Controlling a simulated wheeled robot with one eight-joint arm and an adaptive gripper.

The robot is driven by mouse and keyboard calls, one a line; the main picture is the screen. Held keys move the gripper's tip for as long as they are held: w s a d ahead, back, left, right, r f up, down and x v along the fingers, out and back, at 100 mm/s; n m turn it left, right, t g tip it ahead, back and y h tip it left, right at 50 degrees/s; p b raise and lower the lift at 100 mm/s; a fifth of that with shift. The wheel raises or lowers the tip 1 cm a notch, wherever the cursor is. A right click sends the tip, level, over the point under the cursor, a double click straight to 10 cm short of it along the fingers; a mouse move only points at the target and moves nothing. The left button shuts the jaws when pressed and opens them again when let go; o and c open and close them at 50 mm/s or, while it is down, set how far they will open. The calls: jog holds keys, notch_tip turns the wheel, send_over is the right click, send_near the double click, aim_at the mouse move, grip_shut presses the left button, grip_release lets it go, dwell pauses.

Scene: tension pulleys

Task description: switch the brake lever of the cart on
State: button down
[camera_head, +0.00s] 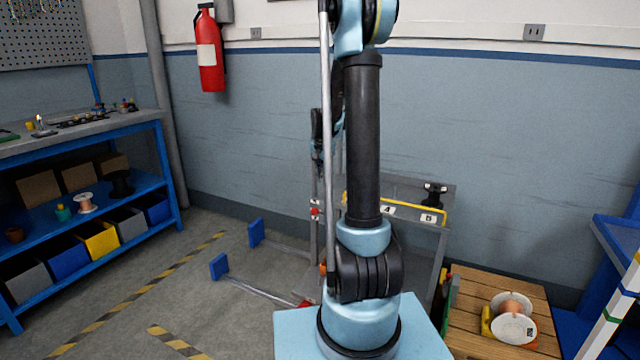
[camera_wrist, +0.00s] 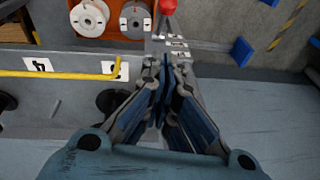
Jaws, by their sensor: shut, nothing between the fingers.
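A red ball knob (camera_wrist: 167,6), likely the brake lever's end, is at the top edge, partly cut off. A small red spot (camera_head: 315,211) also shows on the cart's left upright in the head view. I cannot tell the lever's position. My gripper (camera_wrist: 161,75) is shut and empty, its fingertips below the knob in the picture and apart from it.
A yellow bar (camera_wrist: 60,73) runs along the panel. A wooden crate with spools (camera_head: 480,290) stands right of the cart.

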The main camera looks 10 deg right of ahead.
notch_tip(320, 180, down, 12)
jog(key=a, duration=0.1)
jog(key=shift+w+a+r, duration=0.2)
jog(key=shift+w, duration=0.15)
dwell(0.5)
